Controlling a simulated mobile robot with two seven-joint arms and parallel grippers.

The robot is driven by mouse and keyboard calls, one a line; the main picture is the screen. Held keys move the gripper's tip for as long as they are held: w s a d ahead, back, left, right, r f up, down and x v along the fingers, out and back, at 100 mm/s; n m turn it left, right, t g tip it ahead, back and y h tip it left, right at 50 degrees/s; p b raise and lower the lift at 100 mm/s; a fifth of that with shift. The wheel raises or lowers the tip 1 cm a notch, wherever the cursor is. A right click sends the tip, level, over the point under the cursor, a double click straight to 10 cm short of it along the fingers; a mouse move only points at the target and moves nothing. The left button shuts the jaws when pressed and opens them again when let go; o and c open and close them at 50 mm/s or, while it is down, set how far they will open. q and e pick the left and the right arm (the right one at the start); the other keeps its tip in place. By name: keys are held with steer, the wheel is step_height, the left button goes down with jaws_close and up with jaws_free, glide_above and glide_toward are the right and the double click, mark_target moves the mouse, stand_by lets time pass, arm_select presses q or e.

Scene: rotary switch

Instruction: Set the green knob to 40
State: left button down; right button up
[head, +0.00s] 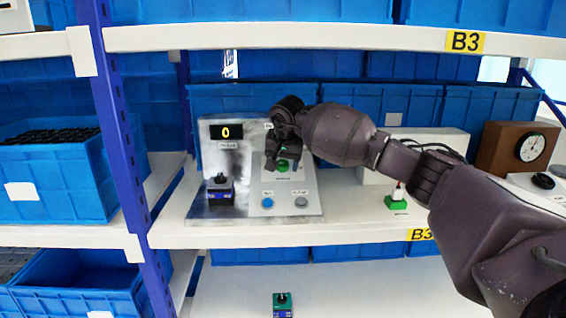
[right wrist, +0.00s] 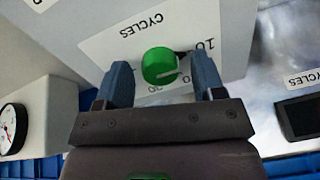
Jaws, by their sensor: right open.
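The green knob (right wrist: 160,66) is round with a pale mark on its face and sits on a white scale plate (right wrist: 110,48) marked CYCLES, upside down in the right wrist view. The mark lies low on the knob, toward its right side. A 10 shows at the right; other numbers are partly hidden. My right gripper (right wrist: 160,80) is open, with one finger at each side of the knob; I cannot tell if they touch it. In the head view my right gripper (head: 284,148) covers much of the knob area. My left gripper is out of view.
A green-based switch (head: 396,202) and a clock box (head: 500,148) stand to the right. Shelf boards run above and below.

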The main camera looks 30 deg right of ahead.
steer(key=c, duration=0.9)
steer(key=shift+c, duration=0.2)
